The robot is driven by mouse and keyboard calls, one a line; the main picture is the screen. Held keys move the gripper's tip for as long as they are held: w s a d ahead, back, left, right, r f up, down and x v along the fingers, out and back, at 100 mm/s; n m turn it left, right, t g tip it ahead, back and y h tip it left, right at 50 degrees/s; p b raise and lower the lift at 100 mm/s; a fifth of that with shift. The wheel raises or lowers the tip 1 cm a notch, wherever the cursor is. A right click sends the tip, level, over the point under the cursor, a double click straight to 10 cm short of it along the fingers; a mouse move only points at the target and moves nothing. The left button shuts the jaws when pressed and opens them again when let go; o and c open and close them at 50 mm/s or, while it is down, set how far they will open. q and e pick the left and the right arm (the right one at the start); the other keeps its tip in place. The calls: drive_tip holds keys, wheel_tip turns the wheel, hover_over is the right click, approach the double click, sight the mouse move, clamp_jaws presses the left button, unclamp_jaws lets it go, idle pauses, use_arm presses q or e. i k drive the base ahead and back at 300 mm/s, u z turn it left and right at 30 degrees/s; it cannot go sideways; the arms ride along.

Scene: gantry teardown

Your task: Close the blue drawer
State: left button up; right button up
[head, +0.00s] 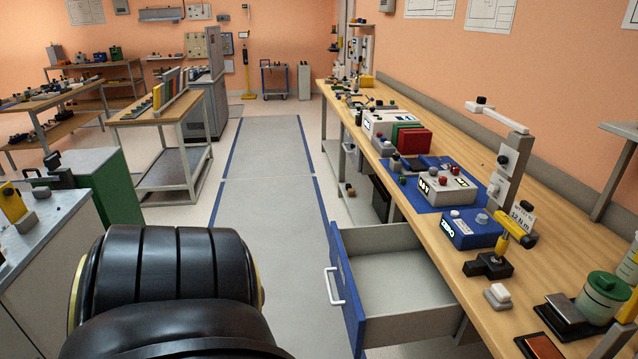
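The blue drawer (347,292) is pulled out from under the long wooden workbench on the right. Its blue front panel faces left toward the aisle and carries a white handle (334,286). The visible inside of the drawer, with light grey walls and floor, looks empty. A black rounded arm link of mine fills the lower left of the head view, to the left of the drawer and apart from it in the picture. Neither gripper shows in the head view.
The wooden workbench (455,253) holds a blue box (470,229), a grey control box (440,188) and other tools. A grey floor lane (265,200) with blue edge lines is clear. A bench with upright coloured panels (168,92) and a green cabinet (118,190) stand left.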

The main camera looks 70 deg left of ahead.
sight(392, 292)
drive_tip(key=u, duration=1.45)
